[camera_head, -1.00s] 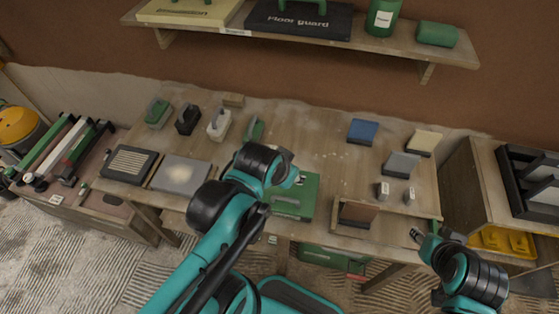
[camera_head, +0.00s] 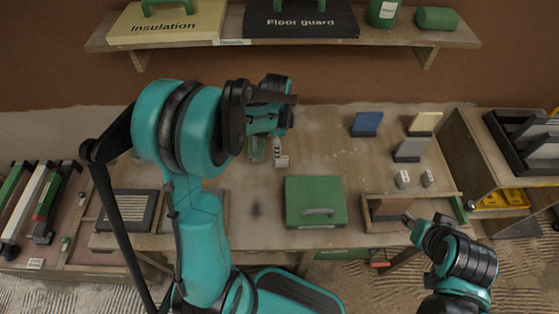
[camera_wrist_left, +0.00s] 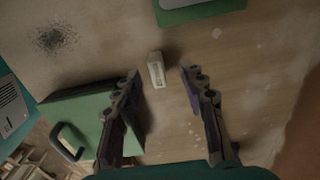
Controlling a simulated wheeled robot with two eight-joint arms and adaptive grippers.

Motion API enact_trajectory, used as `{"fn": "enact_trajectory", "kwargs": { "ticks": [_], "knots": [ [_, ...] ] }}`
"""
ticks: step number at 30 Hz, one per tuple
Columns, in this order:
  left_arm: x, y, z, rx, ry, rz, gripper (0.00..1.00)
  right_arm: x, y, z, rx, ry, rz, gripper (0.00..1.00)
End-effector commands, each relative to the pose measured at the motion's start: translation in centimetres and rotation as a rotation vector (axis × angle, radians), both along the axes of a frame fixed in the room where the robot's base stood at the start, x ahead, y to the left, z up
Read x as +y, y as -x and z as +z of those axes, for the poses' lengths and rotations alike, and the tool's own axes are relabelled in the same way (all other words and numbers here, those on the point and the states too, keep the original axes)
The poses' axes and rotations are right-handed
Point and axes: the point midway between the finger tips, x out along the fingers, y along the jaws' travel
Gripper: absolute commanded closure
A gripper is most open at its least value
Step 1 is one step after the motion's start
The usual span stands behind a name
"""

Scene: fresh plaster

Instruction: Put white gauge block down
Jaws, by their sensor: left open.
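The small white gauge block (camera_head: 282,162) stands on the bench just below my left gripper in the head view. In the left wrist view the white block (camera_wrist_left: 157,72), with dark markings on its face, shows beyond and between the two fingertips, apart from them. My left gripper (camera_head: 272,115) is open and empty above the bench; its spread fingers (camera_wrist_left: 160,75) show in the left wrist view. My right gripper (camera_head: 408,219) is low at the bench's front right, small and partly hidden, its opening unclear.
A green case (camera_head: 316,202) with a handle lies right of and nearer than the block. A green tool (camera_head: 256,150) stands close left of it. Two small pale blocks (camera_head: 402,179) (camera_head: 428,178) and several sanding pads stand at right. A shelf (camera_head: 250,41) spans the back wall.

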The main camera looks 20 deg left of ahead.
Motion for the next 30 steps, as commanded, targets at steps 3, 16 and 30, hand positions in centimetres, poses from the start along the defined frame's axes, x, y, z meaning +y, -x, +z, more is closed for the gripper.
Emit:
{"fn": "enact_trajectory", "kwargs": {
  "ticks": [3, 16, 30],
  "knots": [
    [0.0, 0.0, -1.5, -0.001, 0.0, 0.001, 0.59, 0.0, 0.0, -0.8, 0.0, 0.0, 0.0, 0.6],
    [-0.3, 0.7, -6.6, -0.002, 0.0, 0.002, 0.59, 0.0, 0.0, -3.3, 0.0, 0.0, 0.0, 0.6],
    [-0.3, 0.7, -6.4, -0.002, 0.0, 0.003, 1.0, 0.0, 0.0, -3.1, 0.0, 0.0, 0.0, 0.6]
  ]
}}
